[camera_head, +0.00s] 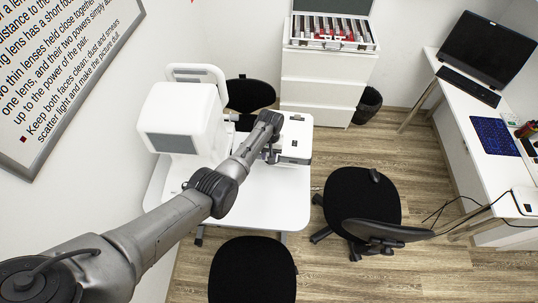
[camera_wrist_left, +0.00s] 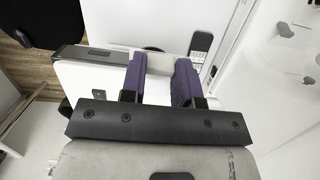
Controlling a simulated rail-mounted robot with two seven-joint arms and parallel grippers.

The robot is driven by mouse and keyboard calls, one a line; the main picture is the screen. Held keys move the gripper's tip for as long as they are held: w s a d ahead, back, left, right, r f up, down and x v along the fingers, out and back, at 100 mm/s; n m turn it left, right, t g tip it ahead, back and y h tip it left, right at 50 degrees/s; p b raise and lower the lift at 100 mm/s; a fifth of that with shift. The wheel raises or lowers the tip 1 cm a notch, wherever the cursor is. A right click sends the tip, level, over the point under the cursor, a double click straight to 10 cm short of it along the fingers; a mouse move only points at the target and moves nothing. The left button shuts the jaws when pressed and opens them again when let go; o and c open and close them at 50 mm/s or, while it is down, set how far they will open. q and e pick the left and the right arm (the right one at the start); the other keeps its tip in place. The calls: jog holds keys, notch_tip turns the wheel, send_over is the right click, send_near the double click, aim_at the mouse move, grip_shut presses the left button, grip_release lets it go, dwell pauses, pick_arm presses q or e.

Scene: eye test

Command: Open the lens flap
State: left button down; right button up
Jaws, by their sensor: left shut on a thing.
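A white boxy instrument (camera_head: 296,140) with dark fittings on top stands at the right of a white table. My left gripper (camera_head: 271,152) is at its left side, partly hidden by my own wrist. In the left wrist view, the purple-padded fingers of the gripper (camera_wrist_left: 162,66) are shut on a pale part (camera_wrist_left: 158,62) beside the white casing (camera_wrist_left: 93,76). Little of the held part shows, and I cannot tell the lens flap apart from the casing. My right gripper is not in view.
A larger white device (camera_head: 184,118) stands close on the left of the table (camera_head: 275,205). Black chairs (camera_head: 362,198) (camera_head: 252,272) stand around it. A white drawer unit (camera_head: 322,85) is behind, and a desk (camera_head: 475,135) with a monitor (camera_head: 490,48) is at the right.

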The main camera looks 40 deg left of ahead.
pick_arm(q)
jog(key=shift+w+r, duration=0.2)
jog(key=shift+r, duration=0.05)
jog(key=c, duration=1)
grip_release()
jog(key=shift+w, duration=0.1)
jog(key=shift+o, duration=0.8)
jog(key=shift+f, duration=0.15)
notch_tip(320, 180, up, 14)
jog(key=w+a, duration=0.1)
jog(key=shift+w+f, duration=0.15)
jog(key=shift+w, duration=0.25)
